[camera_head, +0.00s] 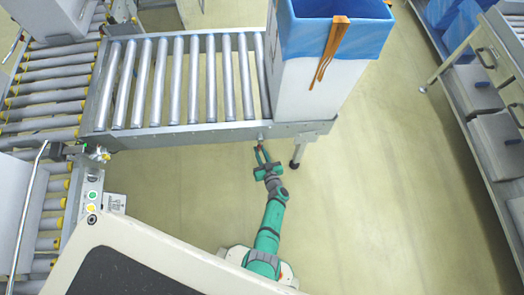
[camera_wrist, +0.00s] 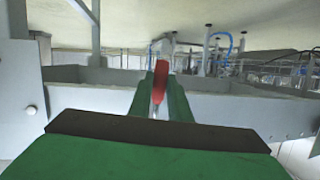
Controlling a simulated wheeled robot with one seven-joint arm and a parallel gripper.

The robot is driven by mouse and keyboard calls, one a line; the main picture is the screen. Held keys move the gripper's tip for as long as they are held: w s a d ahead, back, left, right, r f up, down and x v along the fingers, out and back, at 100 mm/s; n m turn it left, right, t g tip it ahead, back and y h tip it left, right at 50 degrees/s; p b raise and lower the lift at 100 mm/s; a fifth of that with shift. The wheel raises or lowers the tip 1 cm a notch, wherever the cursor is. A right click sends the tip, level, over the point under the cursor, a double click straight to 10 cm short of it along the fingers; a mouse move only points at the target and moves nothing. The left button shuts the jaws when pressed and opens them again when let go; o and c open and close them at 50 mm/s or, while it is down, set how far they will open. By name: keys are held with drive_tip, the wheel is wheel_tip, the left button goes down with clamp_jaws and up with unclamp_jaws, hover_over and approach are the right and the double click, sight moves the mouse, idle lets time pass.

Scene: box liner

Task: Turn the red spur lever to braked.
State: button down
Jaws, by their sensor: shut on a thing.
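The red spur lever (camera_wrist: 161,76) shows in the wrist view, upright between the two green fingers of my gripper (camera_wrist: 160,98). The fingers are shut on it. In the head view my gripper (camera_head: 262,153) is at the front rail of the roller spur (camera_head: 190,137), just left of the spur's leg. Only a small reddish bit of the lever shows there, at the fingertips. The lever's pivot and any markings of its positions are not readable.
A tall white box with a blue liner (camera_head: 337,32) and an orange strap (camera_head: 331,48) stands on the spur's right end, above my gripper. A panel with coloured buttons (camera_head: 92,201) is at the left. A shelf unit (camera_head: 482,105) stands at the right. The floor between is clear.

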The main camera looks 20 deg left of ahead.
drive_tip(key=shift+w, duration=0.1)
idle(0.3)
drive_tip(key=c, duration=1.6)
unclamp_jaws()
drive_tip(key=shift+c, duration=0.2)
drive_tip(key=shift+s+d, duration=0.15)
drive_tip(key=shift+s, duration=0.15)
drive_tip(key=v, duration=1)
drive_tip(key=shift+d, duration=0.15)
drive_tip(key=shift+s, duration=0.1)
